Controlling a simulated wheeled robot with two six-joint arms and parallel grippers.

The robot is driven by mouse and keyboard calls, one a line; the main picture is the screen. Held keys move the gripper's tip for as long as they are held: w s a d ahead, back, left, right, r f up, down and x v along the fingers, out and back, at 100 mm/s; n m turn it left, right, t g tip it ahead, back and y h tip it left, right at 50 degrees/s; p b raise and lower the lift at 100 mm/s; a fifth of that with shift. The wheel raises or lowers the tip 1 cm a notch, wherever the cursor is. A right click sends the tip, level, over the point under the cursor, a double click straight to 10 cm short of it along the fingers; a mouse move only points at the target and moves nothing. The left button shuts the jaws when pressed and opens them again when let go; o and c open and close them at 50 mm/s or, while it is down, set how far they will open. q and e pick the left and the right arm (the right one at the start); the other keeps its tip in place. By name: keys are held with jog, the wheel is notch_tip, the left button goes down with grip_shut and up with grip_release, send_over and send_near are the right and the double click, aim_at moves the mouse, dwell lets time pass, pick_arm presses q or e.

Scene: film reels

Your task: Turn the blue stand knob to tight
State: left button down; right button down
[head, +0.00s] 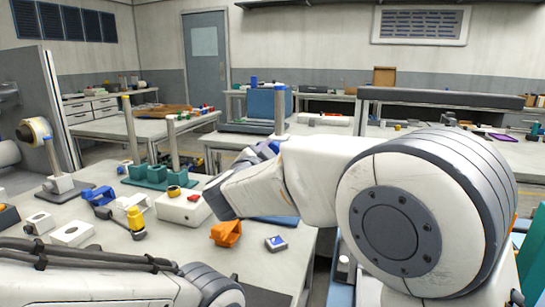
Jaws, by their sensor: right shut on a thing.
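Part of a flat blue base (280,220) shows below the wrist. A blue part (273,147), which looks like the stand's knob, shows beside the post. My right gripper (265,151) is at this part and shut on it; the fingers are small and partly hidden by my wrist. The knob's setting cannot be read. My left arm lies along the bottom left, and its gripper is not in view.
Two posts stand on teal bases (155,175) left of my right wrist. An orange piece (227,233), a small blue-and-grey block (276,243) and a yellow bottle-like piece (135,219) lie on the near table (190,262).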

jog(key=shift+a+f+m+b, duration=0.15)
jog(key=shift+m+b, duration=0.95)
jog(key=shift+m, duration=1.1)
jog(key=c, duration=0.5)
grip_release()
jog(key=shift+o, duration=0.3)
jog(key=shift+s, duration=0.1)
jog(key=p+v, duration=0.1)
jog(key=v, duration=0.9)
jog(key=shift+s, duration=0.2)
